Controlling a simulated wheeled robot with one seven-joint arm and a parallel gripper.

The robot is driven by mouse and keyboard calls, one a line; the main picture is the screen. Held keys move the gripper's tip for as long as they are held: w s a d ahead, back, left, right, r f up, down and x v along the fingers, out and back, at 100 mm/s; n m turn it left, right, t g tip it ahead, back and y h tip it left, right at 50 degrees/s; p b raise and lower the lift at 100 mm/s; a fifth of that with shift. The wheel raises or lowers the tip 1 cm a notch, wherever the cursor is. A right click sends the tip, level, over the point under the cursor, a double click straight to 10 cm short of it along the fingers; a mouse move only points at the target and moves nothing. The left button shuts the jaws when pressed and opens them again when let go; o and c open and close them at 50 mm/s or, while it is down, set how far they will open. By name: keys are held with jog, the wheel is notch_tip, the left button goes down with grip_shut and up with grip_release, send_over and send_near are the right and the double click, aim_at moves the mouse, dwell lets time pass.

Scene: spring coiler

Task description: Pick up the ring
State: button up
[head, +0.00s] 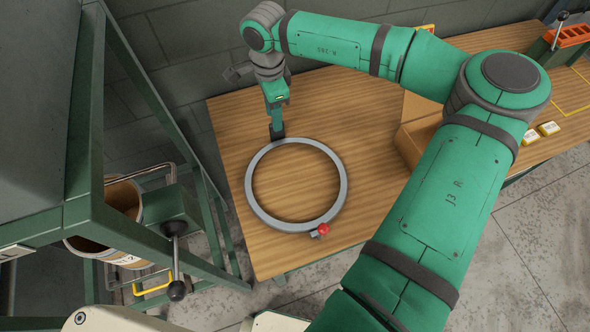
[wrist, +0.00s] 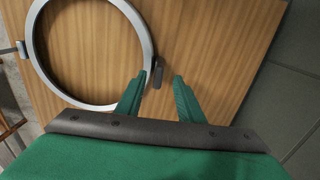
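The grey ring (head: 252,200) lies flat on the wooden table. A red ball on a small grey block (head: 322,230) sits at its near right edge in the head view. A dark tab (head: 277,131) stands at its far edge, by my gripper (head: 275,112). In the wrist view the ring (wrist: 148,45) fills the upper left, and the dark tab (wrist: 159,72) shows on its right edge. My gripper (wrist: 161,78) is open there, with one green finger on each side of the tab's line. Whether the fingers touch the tab or ring I cannot tell.
The wooden table (head: 370,135) is bare around the ring. A cardboard-coloured box (head: 408,146) stands to the right, partly behind my arm. Small yellow items (head: 548,128) and an orange rack (head: 568,36) are farther right. A green metal frame (head: 150,95) stands left of the table.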

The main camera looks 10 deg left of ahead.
jog(key=shift+s+a+f, duration=0.15)
jog(key=shift+a+f, duration=0.1)
jog(key=shift+f, duration=0.05)
jog(key=f, duration=0.2)
jog(key=d+f, duration=0.1)
jog(key=f, duration=0.1)
jog(key=shift+w+f, duration=0.3)
